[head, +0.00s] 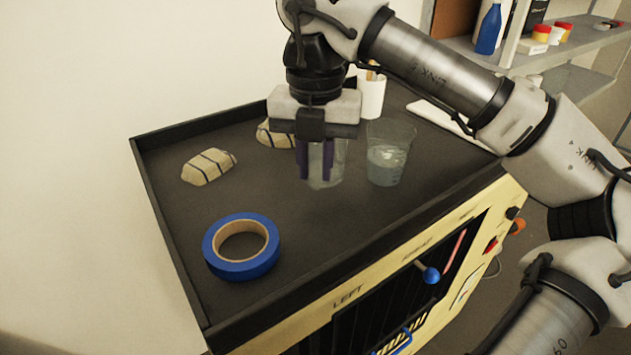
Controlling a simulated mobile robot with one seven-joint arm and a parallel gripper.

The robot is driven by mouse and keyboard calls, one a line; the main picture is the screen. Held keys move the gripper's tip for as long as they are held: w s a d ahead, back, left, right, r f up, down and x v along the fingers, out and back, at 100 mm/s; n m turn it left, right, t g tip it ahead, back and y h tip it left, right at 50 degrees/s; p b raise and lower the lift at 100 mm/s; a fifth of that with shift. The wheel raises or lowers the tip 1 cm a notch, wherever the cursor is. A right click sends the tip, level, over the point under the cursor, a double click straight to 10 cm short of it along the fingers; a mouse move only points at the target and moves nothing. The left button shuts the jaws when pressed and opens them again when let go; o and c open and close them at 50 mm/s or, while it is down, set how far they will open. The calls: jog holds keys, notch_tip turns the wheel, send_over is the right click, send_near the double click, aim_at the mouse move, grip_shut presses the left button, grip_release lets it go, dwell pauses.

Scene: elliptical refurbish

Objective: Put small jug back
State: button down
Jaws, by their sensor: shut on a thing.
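My gripper (316,168) points straight down over the dark tray top, with its two dark purple fingers shut on a clear see-through jug (338,163). The fingers and gripper body hide part of this jug, and I cannot tell whether its base touches the surface. A second clear jug (387,160), holding some pale liquid, stands upright just to the right of it. The held jug looks slightly smaller, but its rim is mostly hidden.
The cart's black top (300,215) has a raised rim. A blue tape roll (242,262) lies at front left. Two striped beige lumps (208,167) (275,132) lie at the left and behind my gripper. A white cup (371,95) stands behind. The front middle is clear.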

aim_at(316, 186)
jog(key=shift+f, duration=2.05)
jog(key=shift+f, duration=0.15)
jog(key=c, duration=1.3)
grip_release()
notch_tip(316, 186, up, 12)
jog(key=shift+r+b, duration=0.2)
jog(key=shift+b, duration=0.35)
